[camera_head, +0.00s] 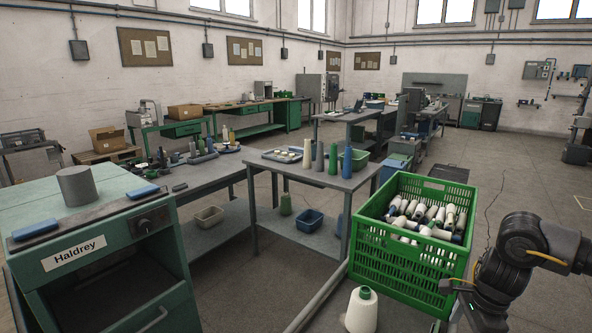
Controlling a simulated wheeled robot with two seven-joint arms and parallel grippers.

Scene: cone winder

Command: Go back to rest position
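Part of my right arm shows at the lower right, a black jointed section that runs down and out of the bottom edge beside the green crate (402,262). My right gripper is outside the picture. My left arm and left gripper are not in view. The green crate holds many cones and bobbins, mostly white. A white cone with a green top (361,311) stands at the bottom, just in front of the crate. No contact between my arm and the crate can be made out.
A green cabinet labelled Haldrey (75,253) stands at the left, with a grey cylinder (76,186) on top. A grey table (335,178) behind the crate bears several upright cones and a tray. Open floor (509,180) lies to the right, crossed by a thin cable.

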